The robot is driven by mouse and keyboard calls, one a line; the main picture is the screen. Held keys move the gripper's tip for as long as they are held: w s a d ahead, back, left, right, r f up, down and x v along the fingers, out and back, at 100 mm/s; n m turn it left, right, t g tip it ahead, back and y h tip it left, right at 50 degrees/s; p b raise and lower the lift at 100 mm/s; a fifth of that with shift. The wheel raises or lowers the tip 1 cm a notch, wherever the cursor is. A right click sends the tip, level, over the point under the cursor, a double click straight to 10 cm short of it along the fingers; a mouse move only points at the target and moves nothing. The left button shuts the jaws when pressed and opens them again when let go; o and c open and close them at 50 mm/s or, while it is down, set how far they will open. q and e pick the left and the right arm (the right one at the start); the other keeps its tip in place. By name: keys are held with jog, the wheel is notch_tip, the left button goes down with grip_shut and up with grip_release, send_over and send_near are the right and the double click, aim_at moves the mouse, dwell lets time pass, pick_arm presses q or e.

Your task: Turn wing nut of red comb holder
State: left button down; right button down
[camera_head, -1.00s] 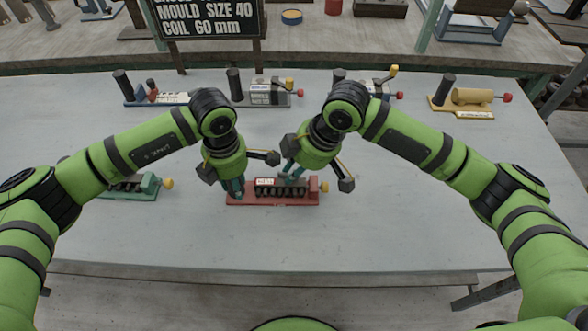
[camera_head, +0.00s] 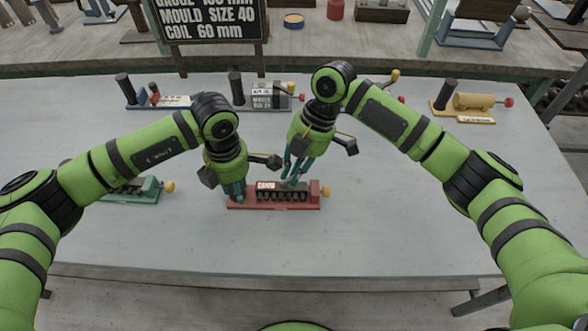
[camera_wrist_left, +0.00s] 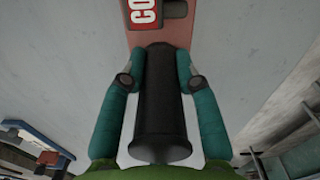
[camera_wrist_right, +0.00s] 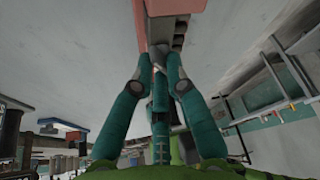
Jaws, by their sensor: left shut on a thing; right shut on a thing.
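The red comb holder (camera_head: 310,194) stands on the grey table, with a red label and dark comb teeth. My left gripper (camera_head: 237,195) is shut around the black upright handle at the holder's left end. The handle (camera_wrist_left: 158,110) fills the space between the fingers in the left wrist view.
A green holder (camera_head: 147,189) stands to the left, partly behind my left arm. A blue (camera_head: 172,102), a grey (camera_head: 270,97) and a yellow holder (camera_head: 473,103) stand farther back. The table's right front is clear.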

jog(key=shift+f+n, duration=0.1)
jog(key=shift+n, duration=0.2)
jog(key=c, duration=1.2)
grip_release()
jog(key=v, duration=1.2)
jog(key=shift+w+a, duration=0.1)
pick_arm(q)
jog(key=c, duration=0.8)
grip_release()
jog(key=shift+c, duration=0.2)
